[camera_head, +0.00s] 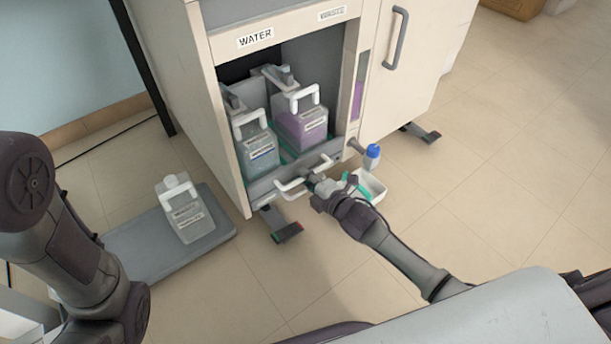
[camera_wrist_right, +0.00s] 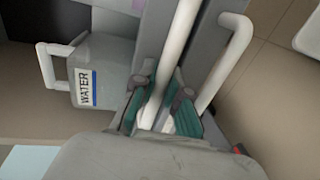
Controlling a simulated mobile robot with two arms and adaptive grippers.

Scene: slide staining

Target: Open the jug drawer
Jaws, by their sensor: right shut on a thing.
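The jug drawer (camera_head: 262,188) is at the bottom of the open cabinet bay under the WATER label, with white bar handles (camera_head: 290,187) on its grey front. It holds a clear jug (camera_head: 262,150) and a purple-filled jug (camera_head: 305,128), side by side. My right gripper (camera_head: 316,180) is at the drawer front, shut on a white handle bar. In the right wrist view the bar (camera_wrist_right: 181,35) runs between the fingers (camera_wrist_right: 160,110), and a WATER jug (camera_wrist_right: 105,65) stands to the left. My left arm shows at the left edge; its gripper is out of view.
A jug (camera_head: 190,218) stands on a grey floor platform (camera_head: 150,245) left of the cabinet. A blue-capped nozzle (camera_head: 372,151) and a white tray (camera_head: 372,186) are right of the drawer. A cabinet foot (camera_head: 280,228) sticks out in front.

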